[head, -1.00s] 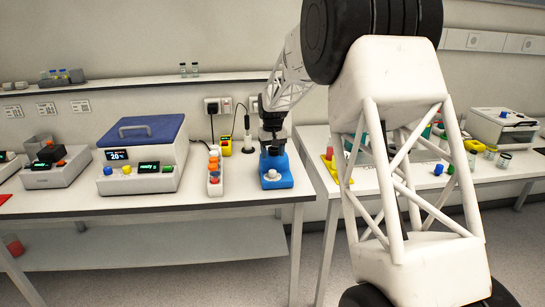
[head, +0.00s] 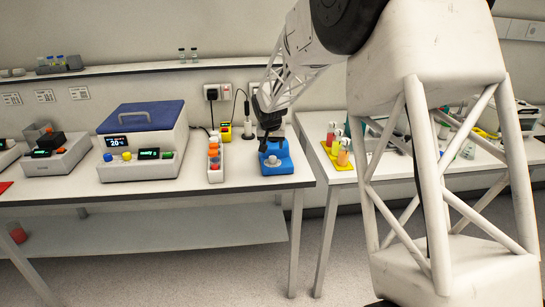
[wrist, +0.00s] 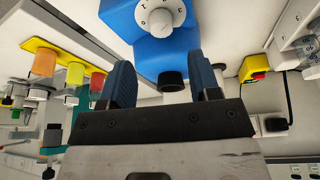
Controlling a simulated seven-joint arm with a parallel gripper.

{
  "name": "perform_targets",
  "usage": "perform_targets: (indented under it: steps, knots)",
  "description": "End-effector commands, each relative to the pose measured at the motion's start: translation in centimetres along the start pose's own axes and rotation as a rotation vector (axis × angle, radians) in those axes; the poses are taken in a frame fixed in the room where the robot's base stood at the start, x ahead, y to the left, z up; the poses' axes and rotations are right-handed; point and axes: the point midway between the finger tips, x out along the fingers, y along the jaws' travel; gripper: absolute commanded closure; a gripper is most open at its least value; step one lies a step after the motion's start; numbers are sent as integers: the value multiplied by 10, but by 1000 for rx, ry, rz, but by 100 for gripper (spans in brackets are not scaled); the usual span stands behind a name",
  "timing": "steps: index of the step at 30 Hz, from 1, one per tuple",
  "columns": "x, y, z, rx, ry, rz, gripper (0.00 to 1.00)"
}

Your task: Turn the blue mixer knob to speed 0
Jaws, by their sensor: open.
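The blue mixer (head: 284,150) stands at the right end of the near bench in the head view. Its white dial knob (head: 272,161) is on the front base. The knob lies beyond the fingertips. In the head view my gripper (head: 268,127) is just above and behind the knob.
A yellow-black box (head: 225,131) and cables are behind. A yellow rack of tubes (head: 336,158) is on the right bench, across a gap.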

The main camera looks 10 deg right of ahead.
Motion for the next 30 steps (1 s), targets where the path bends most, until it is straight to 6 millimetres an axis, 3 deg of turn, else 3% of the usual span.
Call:
perform_targets:
  steps: [19,30]
  knots:
    - [2,-1,3,37,38,-8,43]
    - [34,-1,2,37,37,-7,43]
